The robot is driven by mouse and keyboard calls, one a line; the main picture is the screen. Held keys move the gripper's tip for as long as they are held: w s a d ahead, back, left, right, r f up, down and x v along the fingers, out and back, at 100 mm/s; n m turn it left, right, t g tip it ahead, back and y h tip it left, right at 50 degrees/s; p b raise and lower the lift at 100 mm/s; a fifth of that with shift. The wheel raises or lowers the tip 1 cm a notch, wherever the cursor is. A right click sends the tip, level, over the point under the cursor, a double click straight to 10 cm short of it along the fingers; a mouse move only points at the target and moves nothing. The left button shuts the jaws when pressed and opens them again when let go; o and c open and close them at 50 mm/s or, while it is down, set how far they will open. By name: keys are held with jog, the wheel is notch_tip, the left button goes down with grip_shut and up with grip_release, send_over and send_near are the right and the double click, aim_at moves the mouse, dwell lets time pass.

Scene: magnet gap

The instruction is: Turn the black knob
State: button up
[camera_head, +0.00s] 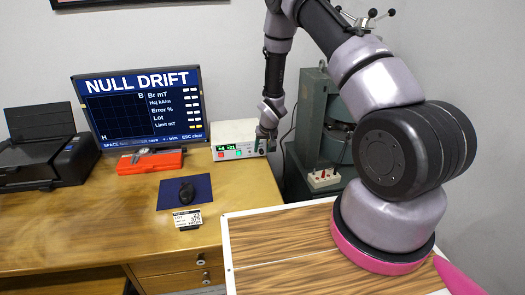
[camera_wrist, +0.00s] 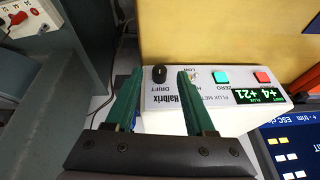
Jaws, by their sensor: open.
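The black knob (camera_wrist: 159,74) sits on the front panel of the white flux meter (camera_wrist: 215,88), near the word DRIFT. In the wrist view it lies just beyond and between the two green fingers of my gripper (camera_wrist: 158,84), which is open with nothing between its tips that I can see held. Whether a finger touches the knob I cannot tell. In the head view the meter (camera_head: 232,135) stands on the wooden desk, and my gripper (camera_head: 266,138) is at the right end of its panel, hiding the knob there. The meter display shows green digits.
Green and red buttons (camera_wrist: 221,77) sit on the same panel. A grey-green machine (camera_head: 320,130) stands close on the right.

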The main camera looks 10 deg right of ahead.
aim_at(261, 153)
jog(key=shift+x, duration=0.85)
grip_shut()
jog(key=shift+a+h, duration=0.15)
jog(key=shift+h, duration=0.15)
jog(key=shift+a+h, duration=0.2)
jog(key=shift+h, duration=0.3)
jog(key=h, duration=0.1)
jog(key=n+h, duration=0.1)
jog(key=shift+a+f+h, duration=0.1)
jog(key=shift+a+h, duration=0.2)
jog(key=h, duration=0.3)
jog(key=n+h, duration=0.1)
jog(key=h, duration=0.1)
jog(key=shift+a+f, duration=0.25)
jog(key=shift+a, duration=0.05)
